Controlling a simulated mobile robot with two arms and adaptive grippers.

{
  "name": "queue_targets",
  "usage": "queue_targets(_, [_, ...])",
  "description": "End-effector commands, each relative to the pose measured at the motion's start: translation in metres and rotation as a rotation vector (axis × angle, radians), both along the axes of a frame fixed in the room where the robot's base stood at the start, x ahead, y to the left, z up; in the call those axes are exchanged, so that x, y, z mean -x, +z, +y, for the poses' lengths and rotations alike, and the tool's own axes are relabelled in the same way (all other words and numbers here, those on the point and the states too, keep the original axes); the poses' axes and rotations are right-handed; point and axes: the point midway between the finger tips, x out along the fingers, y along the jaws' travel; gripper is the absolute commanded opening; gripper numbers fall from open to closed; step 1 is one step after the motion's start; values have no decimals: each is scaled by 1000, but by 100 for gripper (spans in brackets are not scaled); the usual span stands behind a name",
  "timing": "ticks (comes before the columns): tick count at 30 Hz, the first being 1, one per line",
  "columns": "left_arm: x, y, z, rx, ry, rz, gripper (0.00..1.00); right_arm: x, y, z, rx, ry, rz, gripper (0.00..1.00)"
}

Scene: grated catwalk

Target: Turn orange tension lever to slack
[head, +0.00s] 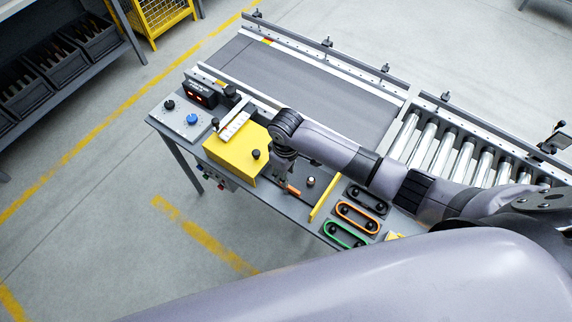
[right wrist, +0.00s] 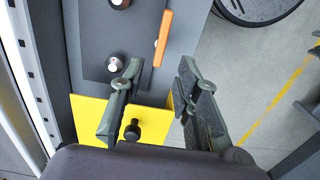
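The orange tension lever (head: 293,190) is a short bar on the dark plate of the machine's side panel, just below my right gripper (head: 284,175). In the right wrist view the lever (right wrist: 163,38) stands lengthwise, leaning slightly, beyond the gap between the fingertips of my right gripper (right wrist: 158,68). The fingers are spread and nothing is between them. I cannot tell whether they touch the lever, but a gap shows in the wrist view. My left gripper is in neither view.
A yellow cover (head: 236,153) with a black knob (right wrist: 131,130) lies beside the lever. Round knobs (right wrist: 115,63) stand left of it in the wrist view. A yellow upright strip (head: 325,198) and oval belts (head: 357,216) lie right. The conveyor (head: 310,85) runs behind.

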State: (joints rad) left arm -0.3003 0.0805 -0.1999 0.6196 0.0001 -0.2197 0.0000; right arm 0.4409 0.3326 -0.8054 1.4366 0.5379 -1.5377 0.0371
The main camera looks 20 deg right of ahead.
Motion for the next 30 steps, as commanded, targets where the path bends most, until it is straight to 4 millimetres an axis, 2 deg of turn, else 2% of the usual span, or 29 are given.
queue_targets(3, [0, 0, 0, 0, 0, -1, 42, -1, 23, 0, -2, 1, -4, 30])
queue_targets(9, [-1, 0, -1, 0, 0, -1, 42, 0, 42, 0, -1, 0, -1, 30])
queue_targets(30, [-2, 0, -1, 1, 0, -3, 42, 0, 45, 0, 1, 0, 1, 30])
